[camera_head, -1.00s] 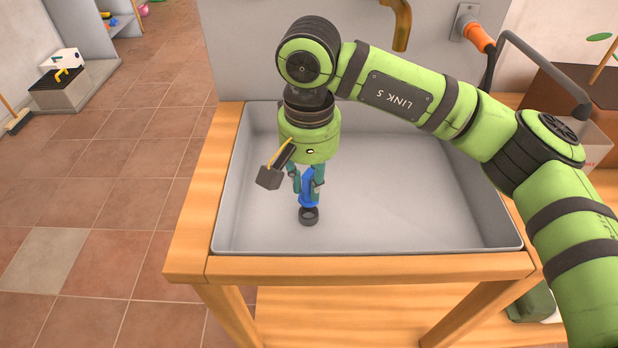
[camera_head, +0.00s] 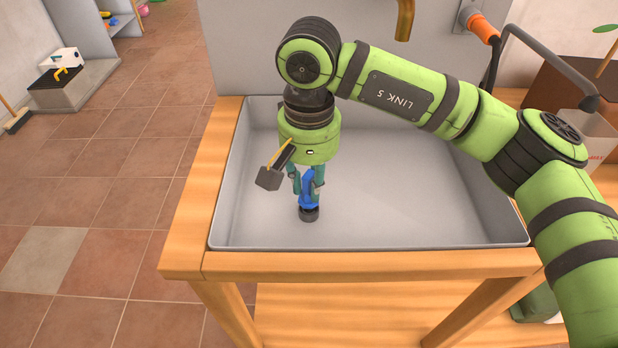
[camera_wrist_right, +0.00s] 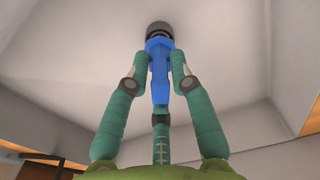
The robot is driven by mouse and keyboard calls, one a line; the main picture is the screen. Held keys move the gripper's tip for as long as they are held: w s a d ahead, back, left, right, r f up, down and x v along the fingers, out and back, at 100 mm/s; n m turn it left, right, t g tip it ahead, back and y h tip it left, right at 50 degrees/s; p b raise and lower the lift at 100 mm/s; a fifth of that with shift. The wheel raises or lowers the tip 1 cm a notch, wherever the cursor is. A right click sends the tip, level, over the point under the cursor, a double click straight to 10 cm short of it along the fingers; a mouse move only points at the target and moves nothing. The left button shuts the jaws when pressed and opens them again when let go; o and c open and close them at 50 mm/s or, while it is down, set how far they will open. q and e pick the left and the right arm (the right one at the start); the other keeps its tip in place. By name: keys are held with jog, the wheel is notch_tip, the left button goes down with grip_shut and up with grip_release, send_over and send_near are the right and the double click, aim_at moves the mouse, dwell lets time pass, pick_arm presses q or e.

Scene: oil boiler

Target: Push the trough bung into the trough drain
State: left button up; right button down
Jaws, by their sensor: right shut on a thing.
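The trough bung (camera_head: 308,200) is a blue piece with a dark round end at its bottom. My right gripper (camera_head: 308,186) points down into the grey trough (camera_head: 420,195) and is shut on the blue part. The right wrist view also shows the bung (camera_wrist_right: 159,48) between the teal fingers of this gripper (camera_wrist_right: 159,65), its dark end at the trough floor. The trough drain is not clearly visible. The bung's dark end hides the floor there, and I cannot tell whether it sits in the drain. My left gripper is out of view.
The trough sits in a wooden frame (camera_head: 370,265). A brass spout (camera_head: 404,18) and an orange-handled fitting (camera_head: 482,27) are at the back. My right arm crosses above the trough. The trough floor to the right is clear.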

jog(key=shift+f+b, duration=0.7)
jog(key=shift+f, duration=0.15)
jog(key=shift+s+d+f+b, duration=0.2)
jog(key=shift+f+b, duration=0.05)
jog(key=shift+b, duration=0.05)
jog(key=c, duration=1)
grip_release()
jog(key=shift+s+f, duration=0.1)
jog(key=shift+d, duration=0.15)
notch_tip(320, 180, up, 8)
jog(key=shift+s+d+r, duration=0.25)
jog(key=shift+s+d, duration=0.1)
jog(key=shift+s, duration=0.1)
